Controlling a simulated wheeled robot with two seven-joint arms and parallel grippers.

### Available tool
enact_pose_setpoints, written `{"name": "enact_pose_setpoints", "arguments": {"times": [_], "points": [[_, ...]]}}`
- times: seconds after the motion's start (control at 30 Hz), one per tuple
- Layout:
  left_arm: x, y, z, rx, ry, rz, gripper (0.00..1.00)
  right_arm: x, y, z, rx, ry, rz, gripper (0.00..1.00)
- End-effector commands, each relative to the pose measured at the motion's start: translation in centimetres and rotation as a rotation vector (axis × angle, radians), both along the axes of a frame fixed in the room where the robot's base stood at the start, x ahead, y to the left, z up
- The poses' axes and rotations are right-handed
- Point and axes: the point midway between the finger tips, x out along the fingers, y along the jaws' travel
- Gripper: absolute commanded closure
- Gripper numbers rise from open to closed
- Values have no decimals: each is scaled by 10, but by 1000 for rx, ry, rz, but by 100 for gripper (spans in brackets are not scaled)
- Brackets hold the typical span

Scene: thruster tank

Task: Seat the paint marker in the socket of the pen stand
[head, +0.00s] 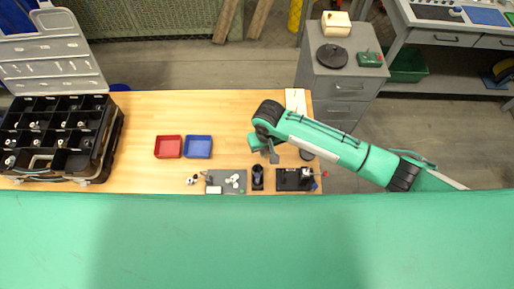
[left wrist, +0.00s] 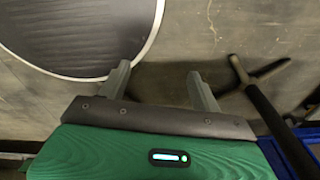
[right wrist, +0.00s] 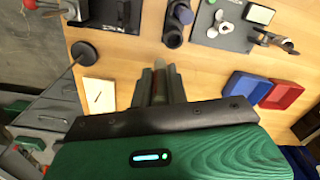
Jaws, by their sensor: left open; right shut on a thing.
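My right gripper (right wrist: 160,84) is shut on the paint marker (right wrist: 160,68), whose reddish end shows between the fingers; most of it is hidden. In the head view the right gripper (head: 272,154) is above the table, a little behind and right of a small dark upright holder (head: 257,176), which looks like the pen stand. This stand (right wrist: 173,36) also shows in the right wrist view, beyond the fingertips and apart from them; I cannot make out its socket. My left gripper (left wrist: 160,84) is open and empty above the floor, out of the head view.
A grey mat (head: 214,178) with small parts lies left of the stand, a black tray (head: 286,184) right of it. Red (head: 168,147) and blue (head: 198,147) bins are farther left. A white sheet (right wrist: 98,94) and black disc (right wrist: 85,53) lie near the table's right edge.

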Motion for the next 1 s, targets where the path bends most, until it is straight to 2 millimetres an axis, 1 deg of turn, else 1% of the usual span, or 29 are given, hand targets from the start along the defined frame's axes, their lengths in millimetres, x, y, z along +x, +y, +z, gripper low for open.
{"name": "enact_pose_setpoints", "arguments": {"times": [0.03,0.1,0.23,0.37,0.5,0.8,1.0], "points": [[-2,2,8,2,3,0,35,-5,11,-2,-1,2,19,100],[-4,3,11,3,5,0,35,-10,20,-8,-4,0,42,100],[-4,1,11,2,5,0,35,-14,28,-15,-9,-3,63,100],[0,-6,5,-6,0,1,35,-14,29,-22,-9,-5,67,100],[3,-14,-6,-15,-4,1,35,-14,28,-31,-9,-5,66,100],[3,-11,-34,-12,-4,-2,35,-13,28,-54,-10,-5,65,100],[3,-8,-38,-9,-4,-2,35,-14,28,-56,-9,-5,65,100]]}}
